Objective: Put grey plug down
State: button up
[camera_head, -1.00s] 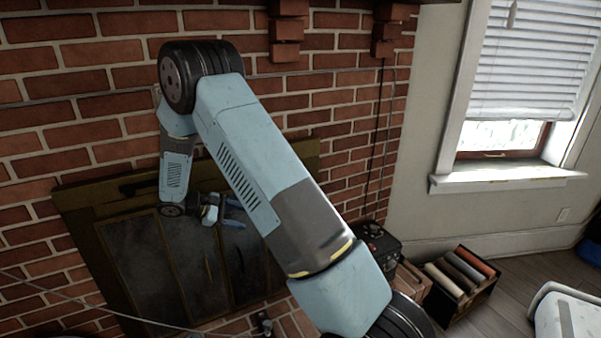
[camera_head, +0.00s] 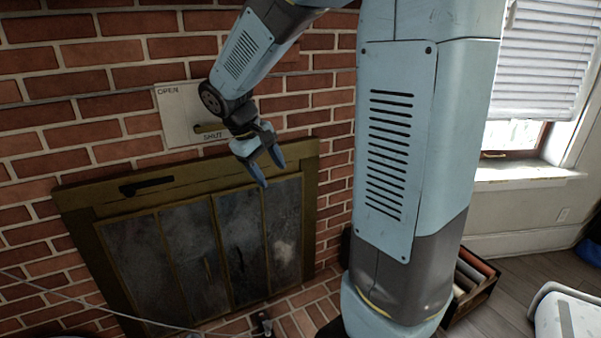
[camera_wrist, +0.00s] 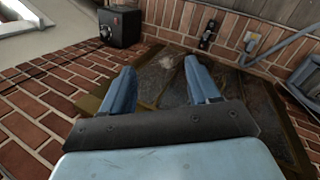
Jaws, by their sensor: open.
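My gripper (camera_head: 274,176) is in front of the upper part of the fireplace doors, below and right of the OPEN/SHUT plate. Its two blue fingers are spread apart. In the wrist view the fingers (camera_wrist: 160,68) show nothing between them but the fireplace front beyond. I cannot make out a grey plug for certain in either view. A small dark fitting (camera_head: 262,325) stands on the brick hearth at the bottom of the head view; it also seems to show near the top of the wrist view (camera_wrist: 208,36).
The fireplace doors (camera_head: 205,255) have a wooden frame. A white OPEN/SHUT plate (camera_head: 178,108) with a lever is on the brick wall. A black box (camera_wrist: 121,26) stands on the bricks. A crate (camera_head: 478,283) stands on the floor at right, partly hidden by my arm.

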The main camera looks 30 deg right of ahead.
jog(key=s+r+m+t+y, duration=0.2)
jog(key=s+r, duration=0.1)
jog(key=s, duration=0.6)
jog(key=s+r+m+t+y, duration=0.2)
jog(key=s+r+t, duration=0.1)
jog(key=s, duration=0.6)
jog(key=shift+a+r+t+y, duration=0.3)
jog(key=shift+a+r, duration=0.15)
jog(key=shift+r, duration=0.25)
